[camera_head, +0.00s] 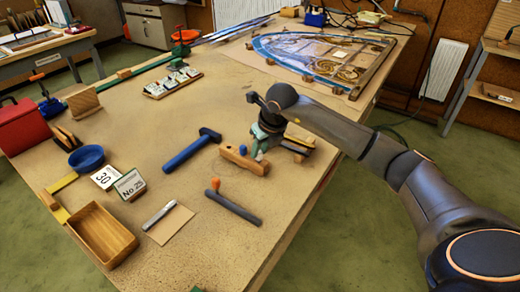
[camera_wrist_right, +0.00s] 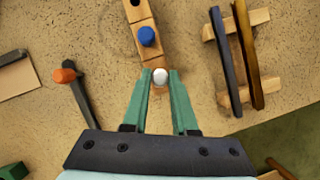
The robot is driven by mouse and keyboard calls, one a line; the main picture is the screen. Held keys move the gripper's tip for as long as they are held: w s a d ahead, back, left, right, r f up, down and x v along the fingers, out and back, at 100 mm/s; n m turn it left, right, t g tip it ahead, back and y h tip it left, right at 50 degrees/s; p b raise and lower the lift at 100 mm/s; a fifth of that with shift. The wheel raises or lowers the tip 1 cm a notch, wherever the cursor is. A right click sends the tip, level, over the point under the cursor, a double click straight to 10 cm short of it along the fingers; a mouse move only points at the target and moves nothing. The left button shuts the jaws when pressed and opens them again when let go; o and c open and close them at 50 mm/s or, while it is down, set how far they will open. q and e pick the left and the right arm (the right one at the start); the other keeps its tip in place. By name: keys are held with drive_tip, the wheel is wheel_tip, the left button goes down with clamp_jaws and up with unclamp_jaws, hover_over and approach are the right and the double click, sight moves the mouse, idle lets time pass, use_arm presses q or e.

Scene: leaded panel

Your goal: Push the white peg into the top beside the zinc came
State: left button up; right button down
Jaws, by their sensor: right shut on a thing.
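My right gripper (camera_head: 261,152) is over the bench top (camera_head: 225,100) in the head view. In the right wrist view its two green fingers (camera_wrist_right: 160,82) are shut on the white peg (camera_wrist_right: 160,76), whose round end shows between the fingertips. A wooden peg block (camera_head: 243,160) lies right by the gripper, with a blue peg (camera_wrist_right: 147,36) standing in it and an open hole at its far end. Whether the white peg is clear of the block cannot be told. A grey bar, perhaps the zinc came (camera_wrist_right: 222,60), lies beside a brass-coloured bar (camera_wrist_right: 248,60) on wooden rests. My left gripper is not in view.
The leaded panel (camera_head: 320,55) lies at the far end. A wooden tray (camera_head: 103,235) stands front left. The bench's right edge is close to the bars.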

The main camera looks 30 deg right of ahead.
drive_tip(key=shift+r+p, duration=0.3)
drive_tip(key=shift+r, duration=0.25)
idle(0.5)
drive_tip(key=shift+r+p, duration=0.95)
drive_tip(key=shift+r, duration=0.6)
drive_tip(key=c, duration=1.3)
unclamp_jaws()
drive_tip(key=shift+c, duration=0.2)
clamp_jaws()
